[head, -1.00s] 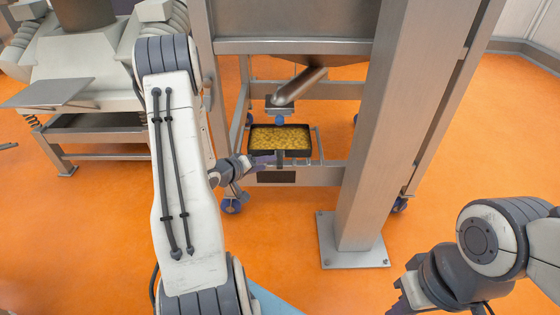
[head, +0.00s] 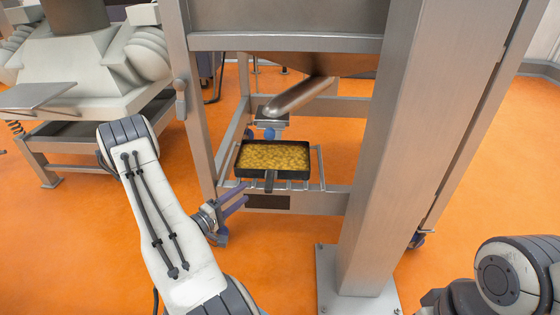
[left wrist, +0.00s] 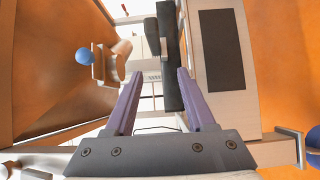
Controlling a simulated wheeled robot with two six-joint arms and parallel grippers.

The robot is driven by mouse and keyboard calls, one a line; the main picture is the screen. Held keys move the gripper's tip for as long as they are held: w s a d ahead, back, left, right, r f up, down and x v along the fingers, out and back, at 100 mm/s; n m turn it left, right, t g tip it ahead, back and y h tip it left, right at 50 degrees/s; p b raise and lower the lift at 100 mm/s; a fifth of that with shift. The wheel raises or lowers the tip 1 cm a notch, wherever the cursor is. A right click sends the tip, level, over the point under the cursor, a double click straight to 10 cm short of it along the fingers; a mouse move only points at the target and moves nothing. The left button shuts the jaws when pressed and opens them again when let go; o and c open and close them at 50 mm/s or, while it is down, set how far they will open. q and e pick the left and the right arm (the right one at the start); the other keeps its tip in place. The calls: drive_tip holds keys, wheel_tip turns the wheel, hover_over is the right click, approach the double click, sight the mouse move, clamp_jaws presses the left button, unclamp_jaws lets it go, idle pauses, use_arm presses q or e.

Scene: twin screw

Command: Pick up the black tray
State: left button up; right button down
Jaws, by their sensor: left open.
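The black tray (head: 241,161) is filled with yellow pieces and sits level on a metal rack inside the steel frame, below a slanted chute. Its short black handle (head: 270,183) points towards me. My left gripper (head: 246,199) is open and empty, at the lower left of the handle and apart from it in the head view. In the left wrist view, the purple fingers (left wrist: 160,73) point towards a dark edge-on shape, seemingly the tray (left wrist: 168,60); whether they touch it I cannot tell. My right gripper is out of view; only part of that arm shows.
A thick steel post (head: 405,150) with a floor plate stands right of the tray. The chute (head: 300,96) hangs just above and behind it. A frame crossbar (head: 315,201) runs below the rack. Orange floor (head: 80,235) is clear at the left.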

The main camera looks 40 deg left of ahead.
sight(267, 177)
use_arm(q)
drive_tip(key=w+b, duration=0.2)
drive_tip(key=w, duration=0.1)
drive_tip(key=w+d+b, duration=0.1)
drive_tip(key=w+b, duration=0.1)
drive_tip(key=w, duration=0.2)
drive_tip(key=w+d+b, duration=0.1)
drive_tip(key=w+b, duration=0.1)
drive_tip(key=w, duration=0.2)
drive_tip(key=shift+a+r, duration=0.1)
drive_tip(key=shift+r, duration=0.05)
clamp_jaws()
